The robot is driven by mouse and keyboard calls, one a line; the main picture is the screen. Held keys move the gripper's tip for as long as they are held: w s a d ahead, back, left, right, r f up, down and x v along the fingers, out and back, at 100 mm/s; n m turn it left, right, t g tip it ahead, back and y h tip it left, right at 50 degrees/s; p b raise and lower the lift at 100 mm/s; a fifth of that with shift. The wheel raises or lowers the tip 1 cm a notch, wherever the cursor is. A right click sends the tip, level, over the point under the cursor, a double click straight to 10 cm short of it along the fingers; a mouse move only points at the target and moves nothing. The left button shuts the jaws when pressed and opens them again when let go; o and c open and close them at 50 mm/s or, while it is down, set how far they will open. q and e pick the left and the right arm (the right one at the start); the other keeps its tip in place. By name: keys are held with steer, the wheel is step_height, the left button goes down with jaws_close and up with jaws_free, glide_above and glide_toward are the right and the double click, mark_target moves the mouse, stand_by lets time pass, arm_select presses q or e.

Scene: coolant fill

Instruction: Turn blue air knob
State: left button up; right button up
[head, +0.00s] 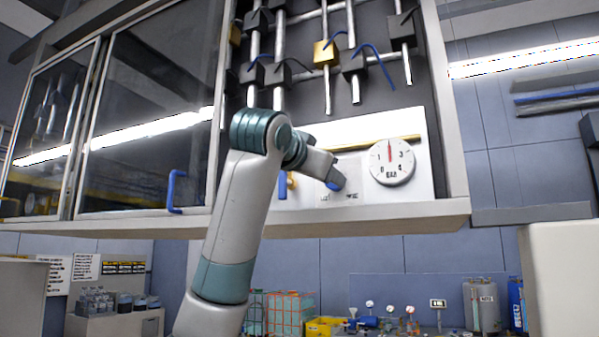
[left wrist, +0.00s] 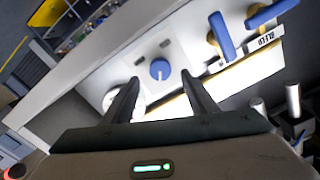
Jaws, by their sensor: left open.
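The blue air knob (left wrist: 160,69) is a round knob on a white panel in the left wrist view. My left gripper (left wrist: 161,77) is open, with one dark fingertip on each side of the knob in the picture. I cannot tell how near the fingertips are in depth; no contact shows. In the head view my left arm reaches up to the panel (head: 410,128), and a small patch of blue, seemingly the knob (head: 334,186), shows at the hand. The fingers are not clear there. My right gripper is in neither view.
A round dial gauge (head: 391,162) sits right of the hand. A blue valve handle (head: 283,185) is left of it; two blue handles show in the left wrist view (left wrist: 222,36). Pipes with valves (head: 326,53) hang above. A cabinet ledge (head: 400,213) runs below.

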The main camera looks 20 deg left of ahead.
arm_select(q)
steer(key=s+b, duration=0.4)
steer(key=s, duration=0.7)
steer(key=shift+s+a+b, duration=0.15)
steer(key=shift+a+b, duration=0.05)
steer(key=shift+b, duration=0.15)
steer(key=shift+f, duration=0.1)
